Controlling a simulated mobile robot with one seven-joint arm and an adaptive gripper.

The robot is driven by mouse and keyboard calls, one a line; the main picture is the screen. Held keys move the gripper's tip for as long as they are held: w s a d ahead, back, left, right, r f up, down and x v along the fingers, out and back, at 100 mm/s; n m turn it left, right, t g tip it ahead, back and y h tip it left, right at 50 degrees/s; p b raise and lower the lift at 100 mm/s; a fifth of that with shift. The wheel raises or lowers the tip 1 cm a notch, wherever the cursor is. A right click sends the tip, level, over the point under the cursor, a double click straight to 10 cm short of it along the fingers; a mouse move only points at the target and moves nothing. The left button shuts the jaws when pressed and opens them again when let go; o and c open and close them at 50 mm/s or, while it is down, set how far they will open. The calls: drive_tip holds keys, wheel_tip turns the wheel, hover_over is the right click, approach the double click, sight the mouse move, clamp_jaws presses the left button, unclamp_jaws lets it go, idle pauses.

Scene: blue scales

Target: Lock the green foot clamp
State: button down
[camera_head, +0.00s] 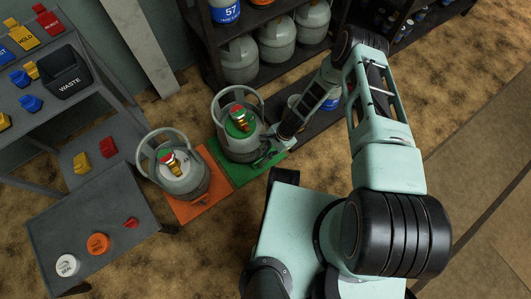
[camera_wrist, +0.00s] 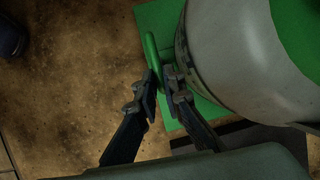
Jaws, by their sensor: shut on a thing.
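A green platform (camera_head: 241,172) lies on the floor with a grey gas cylinder (camera_head: 236,141) standing upright on it. The cylinder has a green top. In the wrist view the green clamp handle (camera_wrist: 152,52) rises beside the cylinder (camera_wrist: 230,60) at the edge of the green platform (camera_wrist: 158,16). My gripper (camera_wrist: 161,82) is shut on the lower end of this handle, close to the cylinder's side. In the head view my gripper (camera_head: 266,154) is low at the cylinder's right side, and the handle is mostly hidden there.
An orange platform (camera_head: 205,206) with a second cylinder (camera_head: 181,176) stands just left. A grey table (camera_head: 75,225) with white, orange and red pieces is further left. A dark shelf (camera_head: 268,77) of cylinders stands behind. Bare floor lies left of the handle in the wrist view.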

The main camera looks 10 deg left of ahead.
drive_tip(key=shift+d+f, duration=0.2)
drive_tip(key=c, duration=2)
unclamp_jaws()
drive_tip(key=shift+c, duration=0.2)
drive_tip(key=shift+r, duration=0.15)
drive_tip(key=shift+w+r, duration=0.1)
drive_tip(key=shift+r, duration=0.15)
drive_tip(key=v, duration=1.1)
drive_tip(key=shift+d+r, duration=0.1)
drive_tip(key=shift+r, duration=0.05)
drive_tip(key=shift+c, duration=0.6)
